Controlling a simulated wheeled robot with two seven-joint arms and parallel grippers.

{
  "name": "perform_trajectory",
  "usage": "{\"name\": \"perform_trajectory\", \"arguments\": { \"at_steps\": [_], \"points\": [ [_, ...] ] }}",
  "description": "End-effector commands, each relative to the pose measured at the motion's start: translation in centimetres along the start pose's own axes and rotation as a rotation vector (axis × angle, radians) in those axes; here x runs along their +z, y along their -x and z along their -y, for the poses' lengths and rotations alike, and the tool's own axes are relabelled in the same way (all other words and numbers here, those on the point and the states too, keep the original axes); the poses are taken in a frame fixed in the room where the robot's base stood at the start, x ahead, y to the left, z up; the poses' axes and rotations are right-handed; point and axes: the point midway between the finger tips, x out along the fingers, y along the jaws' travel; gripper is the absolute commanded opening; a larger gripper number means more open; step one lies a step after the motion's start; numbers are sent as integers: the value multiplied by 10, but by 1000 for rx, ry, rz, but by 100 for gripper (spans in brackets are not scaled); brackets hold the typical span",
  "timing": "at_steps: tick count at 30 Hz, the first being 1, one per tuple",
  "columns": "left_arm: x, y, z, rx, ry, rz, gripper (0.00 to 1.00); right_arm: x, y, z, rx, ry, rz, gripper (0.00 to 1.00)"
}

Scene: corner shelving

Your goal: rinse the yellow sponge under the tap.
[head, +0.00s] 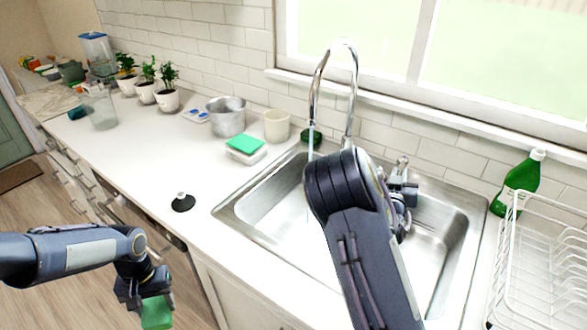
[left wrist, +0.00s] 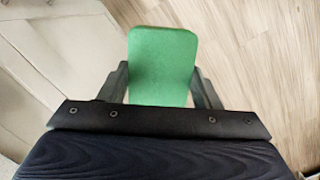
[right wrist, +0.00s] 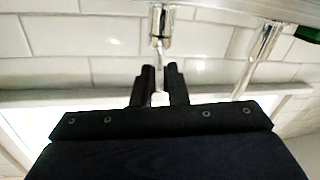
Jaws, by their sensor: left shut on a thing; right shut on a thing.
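My left gripper (head: 142,296) is shut on a green sponge (head: 157,313), held low over the floor in front of the counter. The green sponge (left wrist: 162,62) fills the jaws in the left wrist view; no yellow side shows. My right gripper (right wrist: 160,90) is shut on the tap handle (right wrist: 159,98), which also shows in the head view (head: 402,170) behind my right arm. The tap (head: 354,75) arches over the sink (head: 240,213). A thin pale stream, apparently water, falls from its spout. My right arm hides part of the basin.
A green-topped white sponge (head: 245,145) lies left of the sink, near a metal pot (head: 227,117) and a cream cup (head: 276,126). A black stopper (head: 183,203) sits by the counter's front edge. A green bottle (head: 518,183) and white dish rack (head: 545,255) stand right.

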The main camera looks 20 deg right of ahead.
Motion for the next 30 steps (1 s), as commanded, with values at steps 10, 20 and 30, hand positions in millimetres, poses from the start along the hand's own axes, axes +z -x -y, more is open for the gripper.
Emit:
{"name": "perform_trajectory", "arguments": {
  "at_steps": [10, 20, 30],
  "points": [
    [0, -2, 0, 0, 0, 0, 33, -1, 0, -2, -20, 0, -7, 0],
    [0, -2, 0, 0, 0, 0, 33, 0, 0, -2, -20, 0, -6, 35],
    [-1, -6, 0, 0, 0, 0, 33, 1, 17, -1, -20, -1, -4, 35]
  ]
}}
